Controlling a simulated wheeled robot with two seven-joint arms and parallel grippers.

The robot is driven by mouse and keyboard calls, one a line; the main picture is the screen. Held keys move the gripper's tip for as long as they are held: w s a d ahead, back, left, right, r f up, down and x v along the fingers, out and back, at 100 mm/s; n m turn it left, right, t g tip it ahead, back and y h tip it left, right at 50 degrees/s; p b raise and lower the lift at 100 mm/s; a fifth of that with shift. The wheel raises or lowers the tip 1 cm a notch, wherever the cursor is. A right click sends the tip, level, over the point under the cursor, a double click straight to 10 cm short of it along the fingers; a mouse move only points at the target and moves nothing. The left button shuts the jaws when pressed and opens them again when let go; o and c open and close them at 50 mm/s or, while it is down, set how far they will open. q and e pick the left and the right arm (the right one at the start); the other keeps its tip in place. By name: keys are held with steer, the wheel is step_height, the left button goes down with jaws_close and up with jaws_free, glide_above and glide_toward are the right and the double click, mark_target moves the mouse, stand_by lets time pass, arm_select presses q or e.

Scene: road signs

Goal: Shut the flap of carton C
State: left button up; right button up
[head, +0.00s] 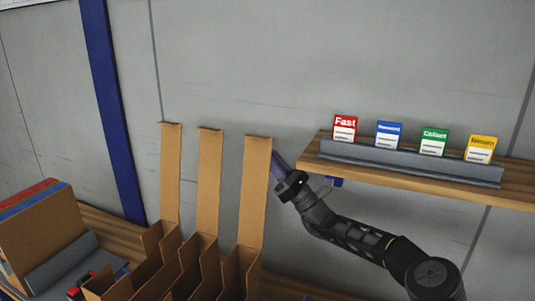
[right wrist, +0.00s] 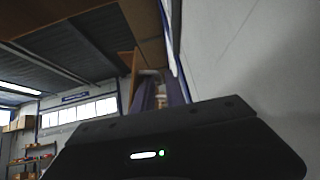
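Three open brown cartons stand side by side at the lower middle of the head view, each with a tall flap standing upright at its back. I can read no letters on them. The rightmost carton (head: 236,272), perhaps carton C, has its flap (head: 256,190) upright. My right gripper (head: 279,166) is just right of this flap's upper part, fingers pointing up; I cannot tell if they touch. In the right wrist view its fingers (right wrist: 160,92) show beyond the dark housing, with a brown strip (right wrist: 129,62) near them; their opening is unclear. My left gripper is not in view.
A wooden shelf (head: 400,174) at the right carries a grey rack with red, blue, green and yellow cards. The other flaps (head: 171,175) (head: 208,180) stand to the left. Folders (head: 45,230) and a grey holder are at the lower left. A grey wall is behind.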

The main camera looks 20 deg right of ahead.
jaws_close()
stand_by(1.1)
steer(key=shift+a, duration=0.1)
